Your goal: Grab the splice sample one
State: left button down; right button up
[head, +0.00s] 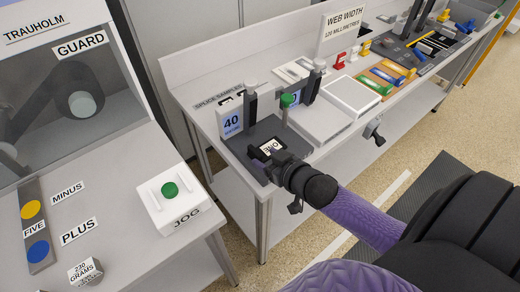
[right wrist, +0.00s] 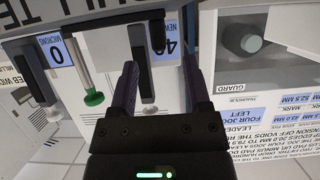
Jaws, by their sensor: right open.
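A small white card with black lettering (head: 270,146) lies on a dark plate of the tester (head: 253,136) in the head view. Its lettering is too small and turned to read for certain, so I cannot tell whether it is splice sample one. My right gripper (head: 274,167) is just in front of the card, partly over the dark plate, and hides part of that area. In the right wrist view my right gripper (right wrist: 159,75) is open, with a dark upright bar (right wrist: 147,80) showing between its fingers. No sample is clear there. My left gripper is not in view.
A "splice samples" label (head: 218,99) is on the bench behind a blue 40 sign (head: 231,122). A green-knobbed post (head: 287,100) and dark uprights rise close to my gripper. A white tray (head: 351,94) stands to the right. The jog box (head: 172,199) is at left.

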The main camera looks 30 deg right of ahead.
aim_at(258, 154)
jog(key=b+x, duration=0.2)
jog(key=x, duration=0.3)
jog(key=shift+s+f, duration=0.1)
jog(key=shift+f, duration=0.05)
jog(key=shift+w+f, duration=0.1)
jog(key=shift+w, duration=0.25)
grip_shut()
